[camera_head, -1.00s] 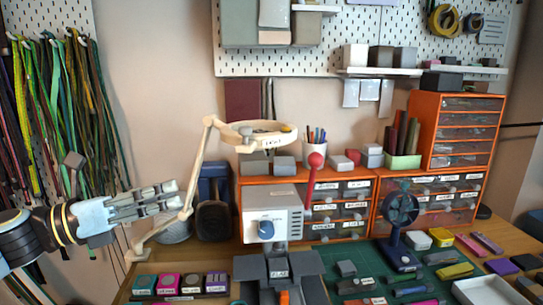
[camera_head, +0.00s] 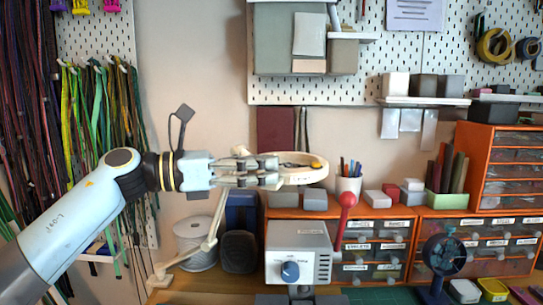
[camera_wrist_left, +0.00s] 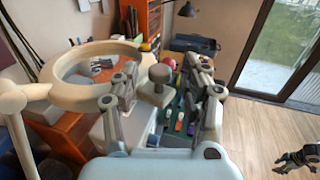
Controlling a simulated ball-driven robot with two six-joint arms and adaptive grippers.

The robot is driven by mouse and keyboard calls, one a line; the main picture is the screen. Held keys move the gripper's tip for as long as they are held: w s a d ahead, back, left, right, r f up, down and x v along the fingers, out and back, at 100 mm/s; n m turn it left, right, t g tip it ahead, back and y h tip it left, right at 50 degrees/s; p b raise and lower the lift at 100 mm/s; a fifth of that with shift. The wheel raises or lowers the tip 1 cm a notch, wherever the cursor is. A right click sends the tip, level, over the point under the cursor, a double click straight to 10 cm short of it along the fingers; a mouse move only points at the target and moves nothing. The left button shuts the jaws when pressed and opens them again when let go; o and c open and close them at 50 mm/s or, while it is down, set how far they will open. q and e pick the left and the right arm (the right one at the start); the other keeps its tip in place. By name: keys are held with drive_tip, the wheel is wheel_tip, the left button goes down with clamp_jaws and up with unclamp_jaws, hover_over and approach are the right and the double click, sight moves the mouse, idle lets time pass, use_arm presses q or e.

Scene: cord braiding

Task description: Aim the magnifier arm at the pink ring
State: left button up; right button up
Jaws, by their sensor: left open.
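The cream magnifier arm (camera_head: 212,228) rises from the desk's left end, and its round head (camera_head: 303,172) is level in front of the wall. My left gripper (camera_head: 278,172) is at the left side of that head in the head view. In the left wrist view the magnifier's ring (camera_wrist_left: 62,100) is at the left, and a grey-brown knob (camera_wrist_left: 158,80) shows between the open fingers of the left gripper (camera_wrist_left: 160,92). I cannot tell whether either finger touches the knob. A dark gripper, apparently my right one (camera_wrist_left: 298,158), shows low at the right. I cannot make out a pink ring.
A white box with a dial (camera_head: 298,250) and a red-knobbed lever (camera_head: 344,215) stand below the magnifier head. Orange drawer units (camera_head: 390,235) and a small blue fan (camera_head: 441,255) are to the right. Cords (camera_head: 95,110) hang at the left.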

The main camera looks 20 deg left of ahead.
use_arm(q)
drive_tip(key=shift+x, duration=1.15)
drive_tip(key=c, duration=0.9)
clamp_jaws()
drive_tip(key=shift+d, duration=0.2)
